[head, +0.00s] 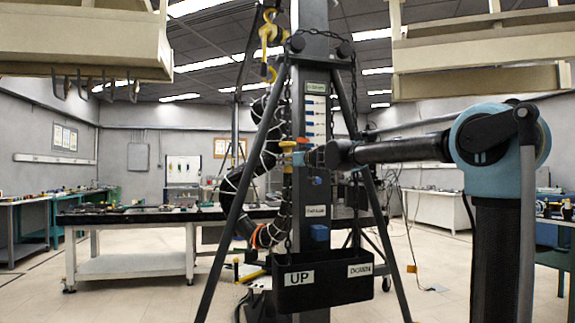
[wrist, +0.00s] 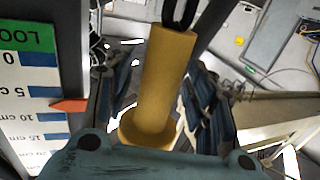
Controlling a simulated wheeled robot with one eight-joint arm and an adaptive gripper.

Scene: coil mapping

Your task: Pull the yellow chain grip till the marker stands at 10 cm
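The yellow chain grip (wrist: 162,80) is large in the middle of the wrist view, a cylinder with a wider collar at its lower end. A dark chain link (wrist: 178,12) is at its top. Dark finger parts of my gripper (wrist: 165,105) lie on both sides of the grip. I cannot tell whether they press on it. In the head view my gripper (head: 318,157) is at the column beside the small yellow grip (head: 299,159). The scale (wrist: 30,105) is at the left of the wrist view. Its red marker (wrist: 70,105) points between the 5 cm and 10 cm labels.
A black bin (head: 322,291) labelled UP and DOWN hangs low on the tripod stand (head: 225,245). A long workbench (head: 130,217) stands behind. Shelf units (head: 85,40) hang overhead at both sides. The floor at front left is clear.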

